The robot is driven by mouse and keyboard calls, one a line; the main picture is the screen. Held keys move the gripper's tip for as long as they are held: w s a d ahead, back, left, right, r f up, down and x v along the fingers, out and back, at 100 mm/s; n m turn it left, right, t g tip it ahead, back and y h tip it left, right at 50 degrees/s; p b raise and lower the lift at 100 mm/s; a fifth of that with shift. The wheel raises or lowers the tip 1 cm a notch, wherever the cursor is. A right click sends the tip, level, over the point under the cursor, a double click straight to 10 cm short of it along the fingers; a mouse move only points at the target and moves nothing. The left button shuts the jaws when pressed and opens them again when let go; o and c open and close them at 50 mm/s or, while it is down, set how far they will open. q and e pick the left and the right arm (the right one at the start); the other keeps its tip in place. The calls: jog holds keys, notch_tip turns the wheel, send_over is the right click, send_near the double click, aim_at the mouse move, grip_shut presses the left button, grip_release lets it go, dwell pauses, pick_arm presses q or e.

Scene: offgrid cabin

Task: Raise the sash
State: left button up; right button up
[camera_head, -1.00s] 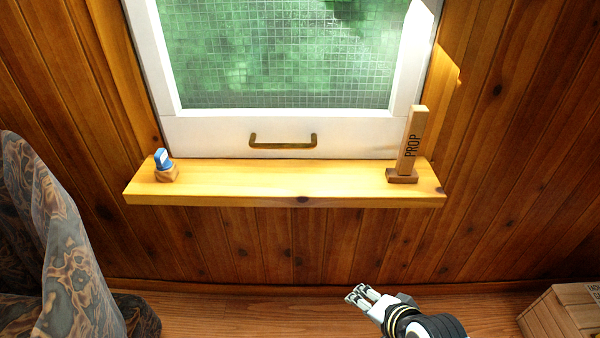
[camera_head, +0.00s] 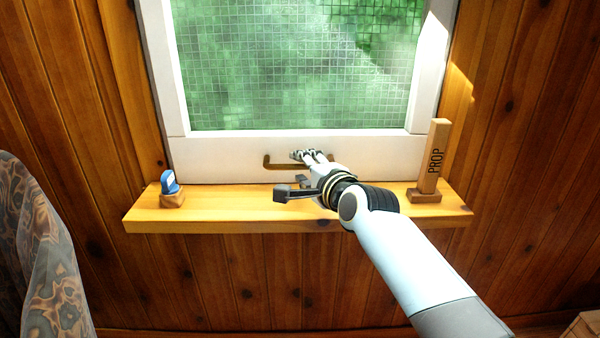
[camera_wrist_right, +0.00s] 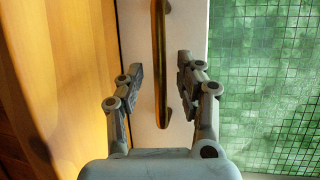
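The white window sash (camera_head: 225,150) with green gridded glass is down, its bottom rail at the wooden sill (camera_head: 240,213). A brass bar handle (camera_head: 273,167) runs across the rail; its right part is hidden behind my right gripper (camera_head: 312,156) in the head view. In the right wrist view the handle (camera_wrist_right: 159,45) lies between the two fingers of my right gripper (camera_wrist_right: 159,70). The fingers are open, with gaps on both sides of the bar. My left gripper is not in view.
A wooden block marked PROP (camera_head: 432,160) stands upright at the sill's right end. A small blue-topped item (camera_head: 170,184) sits on a wooden base at the left end. A patterned fabric piece (camera_head: 45,250) is at lower left.

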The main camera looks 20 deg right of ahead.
jog(key=shift+x, duration=0.95)
jog(key=shift+c, duration=0.4)
grip_shut()
